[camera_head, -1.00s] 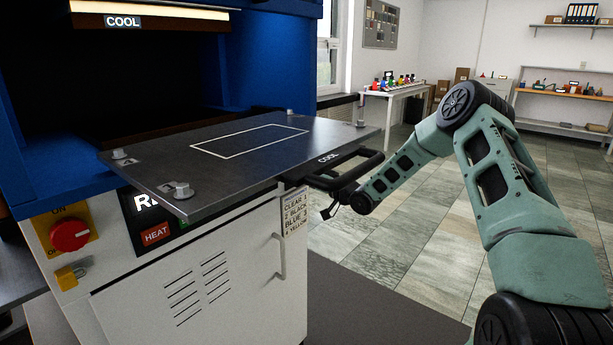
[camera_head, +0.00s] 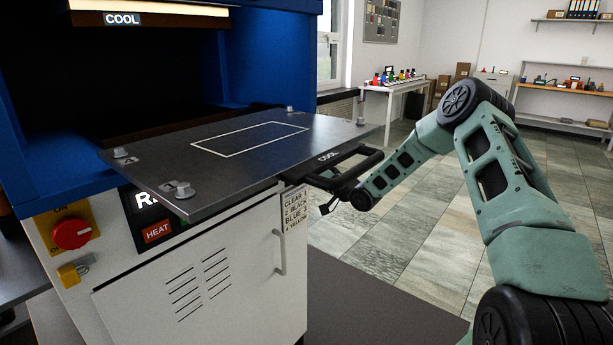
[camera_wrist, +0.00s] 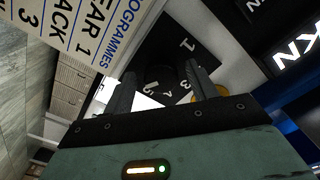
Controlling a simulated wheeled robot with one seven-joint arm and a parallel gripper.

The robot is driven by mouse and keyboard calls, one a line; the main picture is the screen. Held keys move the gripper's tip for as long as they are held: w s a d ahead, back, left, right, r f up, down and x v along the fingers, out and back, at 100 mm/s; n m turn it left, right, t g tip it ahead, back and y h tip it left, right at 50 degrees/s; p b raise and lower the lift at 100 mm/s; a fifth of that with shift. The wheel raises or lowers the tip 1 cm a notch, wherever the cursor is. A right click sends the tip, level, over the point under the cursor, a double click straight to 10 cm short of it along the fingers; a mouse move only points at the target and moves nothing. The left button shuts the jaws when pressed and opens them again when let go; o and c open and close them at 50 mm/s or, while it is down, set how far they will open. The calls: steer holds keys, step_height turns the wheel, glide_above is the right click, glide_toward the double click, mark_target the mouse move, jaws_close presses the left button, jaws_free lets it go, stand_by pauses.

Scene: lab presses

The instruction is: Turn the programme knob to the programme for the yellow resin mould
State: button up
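The programme knob (camera_wrist: 160,72) is a dark shape on a dark dial plate in the wrist view. White numerals 1, 3 and 2 show around it; its pointer is hard to make out. My gripper (camera_wrist: 158,78) has its fingers apart, one on each side of the knob; contact is unclear. A programme card (camera_wrist: 85,32) shows at upper left. In the head view the card (camera_head: 295,211) reads CLEAR 1, 2 BLACK, BLUE 3, 4 YELLOW. My gripper (camera_head: 328,206) is mostly hidden there below the plate handle, and the knob is out of sight.
A dark press plate (camera_head: 240,155) juts out over the front panel, with a black COOL handle (camera_head: 350,167) just above my wrist. A red ON/OFF switch (camera_head: 72,234) and a cabinet door handle (camera_head: 280,252) are on the press front. Floor to the right is clear.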

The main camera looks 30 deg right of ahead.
steer(key=shift+s, duration=0.1)
steer(key=b+v, duration=0.1)
steer(key=v, duration=1.6)
steer(key=shift+b, duration=0.3)
steer(key=shift+s+d, duration=0.1)
